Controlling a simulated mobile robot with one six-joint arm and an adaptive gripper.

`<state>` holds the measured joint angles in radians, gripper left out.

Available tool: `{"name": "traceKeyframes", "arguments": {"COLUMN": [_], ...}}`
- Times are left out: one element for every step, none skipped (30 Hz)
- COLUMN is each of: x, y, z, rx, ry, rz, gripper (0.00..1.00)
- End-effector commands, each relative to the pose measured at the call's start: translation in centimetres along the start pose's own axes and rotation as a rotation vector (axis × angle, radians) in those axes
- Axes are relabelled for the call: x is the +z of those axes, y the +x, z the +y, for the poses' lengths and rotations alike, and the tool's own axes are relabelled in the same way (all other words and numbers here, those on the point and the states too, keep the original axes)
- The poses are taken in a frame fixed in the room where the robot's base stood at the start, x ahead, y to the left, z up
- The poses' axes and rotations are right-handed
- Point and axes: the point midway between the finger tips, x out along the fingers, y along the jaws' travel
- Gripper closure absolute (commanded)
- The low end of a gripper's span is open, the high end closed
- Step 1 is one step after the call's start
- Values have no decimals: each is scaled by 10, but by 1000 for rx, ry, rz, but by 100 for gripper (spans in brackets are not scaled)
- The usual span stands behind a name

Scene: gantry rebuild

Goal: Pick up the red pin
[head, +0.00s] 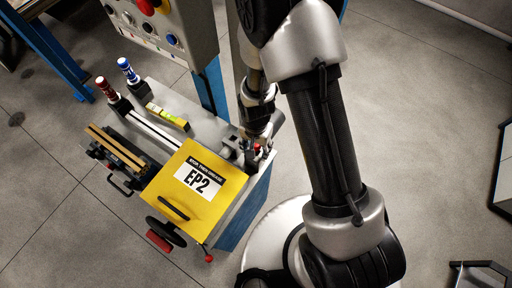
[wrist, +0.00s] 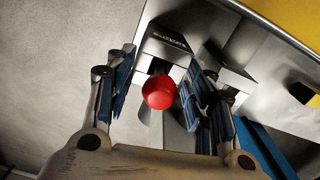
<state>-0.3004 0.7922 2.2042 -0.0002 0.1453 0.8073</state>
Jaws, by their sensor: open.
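A red pin shows in the wrist view as a round, glossy red head (wrist: 159,92) in front of a grey metal holder with a slot (wrist: 165,45). Its lower part is hidden. In the head view a small red spot (head: 257,148) at the right end of the bench appears to be the same pin. My gripper (wrist: 161,76) is open, with blue-padded fingers on either side of the red head and gaps visible on both sides. In the head view my gripper (head: 256,136) points down at that bench corner, partly hiding it.
The bench carries a yellow EP2 panel (head: 185,205), a yellow level (head: 168,117), a red-topped object (head: 106,90) and a blue-topped object (head: 128,70). A control box (head: 165,30) stands behind on a blue post (head: 212,88). Open floor lies to the right.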

Motion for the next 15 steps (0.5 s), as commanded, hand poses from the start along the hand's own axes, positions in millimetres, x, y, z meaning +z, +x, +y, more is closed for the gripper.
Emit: {"name": "traceKeyframes", "arguments": {"x": [0, 0, 0, 0, 0, 0, 0, 0, 0, 0, 0, 0, 0, 0, 0], "y": [0, 0, 0, 0, 0, 0, 0, 0, 0, 0, 0, 0, 0, 0, 0], "z": [0, 0, 0, 0, 0, 0, 0, 0, 0, 0, 0, 0, 0, 0, 0], "rx": [0, -1, -1, -1, -1, -1, 0, 0, 0, 0, 0, 0, 0, 0, 0], "ry": [0, 0, 0, 0, 0, 0, 0, 0, 0, 0, 0, 0, 0, 0, 0], "rz": [0, 1, 1, 1, 1, 1, 0, 0, 0, 0, 0, 0, 0, 0, 0], "gripper": [51, 51, 51, 51, 51, 52, 54, 56, 59, 61, 63, 66, 68, 70, 72]}}
